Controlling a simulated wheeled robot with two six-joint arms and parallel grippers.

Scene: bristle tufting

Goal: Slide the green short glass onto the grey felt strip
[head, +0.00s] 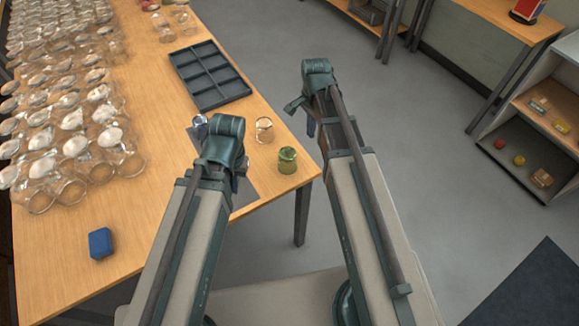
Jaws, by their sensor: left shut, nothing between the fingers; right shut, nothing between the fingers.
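The green short glass (287,161) stands upright on the table near its right edge. The grey felt strip (241,184) lies flat to its left, partly hidden by my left arm; the glass is beside it, apart from it. My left gripper (221,146) is over the strip, left of the green glass, shut and empty; its fingertips are mostly hidden by the wrist. My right gripper (309,112) is shut and empty, beyond the table's right edge and farther back than the green glass.
A clear glass (264,129) stands just behind the green one. A bluish glass (200,123) shows beside my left wrist. A dark divided tray (209,75) lies farther back. Many clear glasses (73,146) crowd the left. A blue block (100,243) lies at the front left.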

